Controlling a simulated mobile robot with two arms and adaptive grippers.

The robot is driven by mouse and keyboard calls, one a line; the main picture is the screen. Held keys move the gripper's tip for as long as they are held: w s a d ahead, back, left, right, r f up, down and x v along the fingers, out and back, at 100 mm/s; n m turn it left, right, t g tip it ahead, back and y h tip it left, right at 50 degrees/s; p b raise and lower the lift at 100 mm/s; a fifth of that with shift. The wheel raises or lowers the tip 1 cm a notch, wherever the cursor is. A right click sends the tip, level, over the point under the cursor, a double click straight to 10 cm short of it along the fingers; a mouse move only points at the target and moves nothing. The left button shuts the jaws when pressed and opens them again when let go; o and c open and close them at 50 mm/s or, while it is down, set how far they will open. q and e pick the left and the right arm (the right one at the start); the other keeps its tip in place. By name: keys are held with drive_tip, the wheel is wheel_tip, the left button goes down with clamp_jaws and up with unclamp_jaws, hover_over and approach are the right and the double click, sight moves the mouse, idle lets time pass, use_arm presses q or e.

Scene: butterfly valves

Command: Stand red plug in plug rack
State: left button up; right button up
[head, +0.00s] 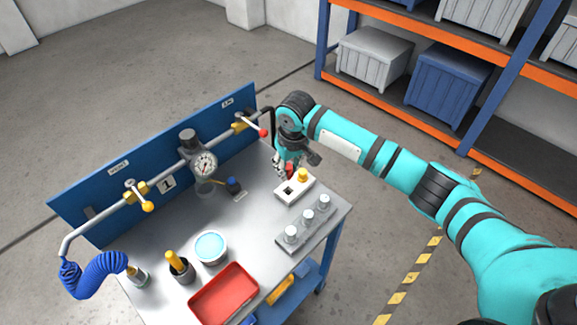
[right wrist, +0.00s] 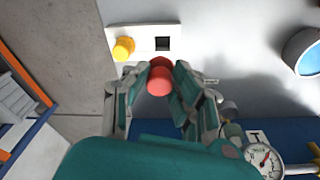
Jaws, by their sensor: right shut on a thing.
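The red plug (right wrist: 159,80) is held between the fingers of my right gripper (right wrist: 160,75) in the right wrist view. In the head view my right gripper (head: 282,170) is at the far side of the plug rack, and the red plug (head: 291,168) shows only in part. The plug rack (head: 299,191) is a cream block lying on the grey bench; it also shows at the top of the right wrist view (right wrist: 143,35). A yellow plug (head: 303,175) stands in one place. Beside it is an empty square hole (head: 288,190). My left gripper is not in view.
A pressure gauge (head: 204,165) and a pipe with valves run along the blue panel (head: 110,190) behind. A grey block with three round knobs (head: 307,222) is in front of the rack. A red tray (head: 224,293) and a pale cup (head: 211,248) stand front left.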

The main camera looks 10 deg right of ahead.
wheel_tip(320, 180, down, 4)
drive_tip(key=b, duration=0.3)
drive_tip(key=shift+r, duration=0.25)
drive_tip(key=shift+f, duration=0.8)
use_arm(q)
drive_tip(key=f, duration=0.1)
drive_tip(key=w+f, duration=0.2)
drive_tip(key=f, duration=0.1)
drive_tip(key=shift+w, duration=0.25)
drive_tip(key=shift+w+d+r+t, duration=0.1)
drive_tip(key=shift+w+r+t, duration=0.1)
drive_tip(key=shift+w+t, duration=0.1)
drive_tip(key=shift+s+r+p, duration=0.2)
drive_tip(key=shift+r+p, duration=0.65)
use_arm(e)
drive_tip(key=shift+f, duration=0.15)
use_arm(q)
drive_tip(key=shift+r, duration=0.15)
